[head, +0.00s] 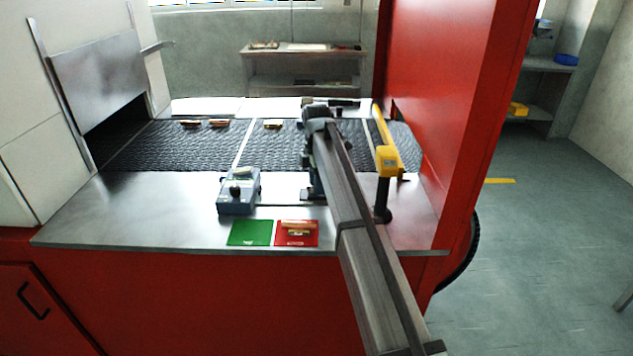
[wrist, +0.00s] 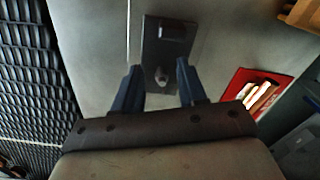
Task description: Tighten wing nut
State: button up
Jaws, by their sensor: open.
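In the wrist view a dark fixture plate (wrist: 151,50) lies on the steel counter with a raised block at its upper end. A small pale knob-like piece, apparently the wing nut (wrist: 161,78), stands on the plate's lower part. My gripper (wrist: 159,66) is open over it, with one dark finger on each side of the nut and a visible gap to each. Height above the nut is hard to tell. In the head view my arm mostly hides the plate (head: 311,195), and I cannot make out the nut there.
A grey box with a knob (head: 238,195) stands left of the arm. A yellow-topped post (head: 382,190) stands right. The mesh belt (head: 180,150) carries several small parts behind.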

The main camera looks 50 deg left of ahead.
jog(key=shift+c, duration=0.3)
grip_shut()
jog(key=shift+m, duration=0.4)
jog(key=m, duration=0.4)
jog(key=shift+s+d, duration=0.15)
jog(key=shift+d, duration=0.1)
jog(key=m, duration=0.5)
jog(key=shift+s+d, duration=0.1)
jog(key=shift+s, duration=0.15)
jog(key=m, duration=0.4)
jog(key=shift+s+m, duration=0.25)
jog(key=shift+m, duration=0.15)
jog(key=m, duration=0.4)
jog(key=shift+s+m, duration=0.25)
jog(key=shift+m, duration=0.15)
